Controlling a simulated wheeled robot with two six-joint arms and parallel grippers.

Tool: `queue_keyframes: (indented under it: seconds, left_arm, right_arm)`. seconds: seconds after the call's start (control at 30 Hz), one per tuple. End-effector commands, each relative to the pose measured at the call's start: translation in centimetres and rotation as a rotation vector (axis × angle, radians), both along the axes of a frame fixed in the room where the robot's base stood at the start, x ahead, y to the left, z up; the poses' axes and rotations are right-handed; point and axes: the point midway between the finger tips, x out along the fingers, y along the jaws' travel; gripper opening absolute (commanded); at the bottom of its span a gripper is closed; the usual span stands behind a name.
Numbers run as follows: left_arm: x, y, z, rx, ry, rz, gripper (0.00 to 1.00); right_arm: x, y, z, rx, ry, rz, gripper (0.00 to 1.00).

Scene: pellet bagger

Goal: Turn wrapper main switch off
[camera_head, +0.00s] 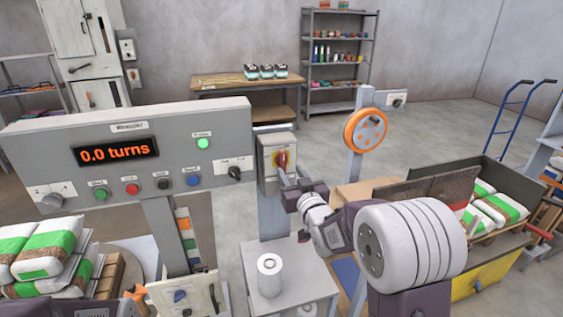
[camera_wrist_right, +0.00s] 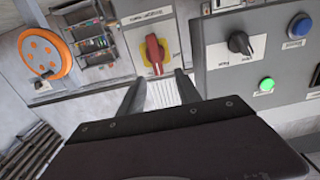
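The wrapper main switch (camera_head: 281,159) is a red rotary handle on a yellow plate, on a grey box at the right end of the wrapper panel. In the right wrist view the red handle (camera_wrist_right: 154,52) stands roughly upright, just beyond the fingertips. My right gripper (camera_head: 287,176) is in front of the switch box, close to the handle. In the wrist view its two fingers (camera_wrist_right: 160,84) are apart with nothing clearly between them; the handle appears ahead of the gap. Contact cannot be told. My left gripper does not show.
The wrapper panel (camera_head: 131,183) has a "0.0 turns" display, a lit green lamp, several buttons and a black knob (camera_head: 234,173). A white roll (camera_head: 269,275) stands on a table below the switch. An orange wheel (camera_head: 365,131) and a bin of bags (camera_head: 463,283) are to the right.

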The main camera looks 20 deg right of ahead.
Motion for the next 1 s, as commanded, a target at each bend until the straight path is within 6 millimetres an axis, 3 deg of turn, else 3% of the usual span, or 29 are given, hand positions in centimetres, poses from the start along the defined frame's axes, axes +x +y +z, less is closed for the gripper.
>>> queue_keyframes:
  seconds: [0.1, 0.3, 0.7, 1.0]
  left_arm:
    - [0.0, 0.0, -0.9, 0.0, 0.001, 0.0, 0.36]
    - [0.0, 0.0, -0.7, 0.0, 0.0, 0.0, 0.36]
    - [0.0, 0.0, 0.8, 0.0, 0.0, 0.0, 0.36]
    - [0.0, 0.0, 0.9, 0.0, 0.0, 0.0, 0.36]
  right_arm:
    - [0.1, -0.4, -1.5, 0.0, 0.013, -0.008, 0.4]
    - [0.4, -0.5, -1.4, 0.001, 0.014, -0.01, 0.4]
    - [7.7, -0.2, -1.4, 0.0, 0.015, -0.009, 0.4]
    - [9.1, -0.2, -1.5, 0.0, 0.015, -0.01, 0.4]
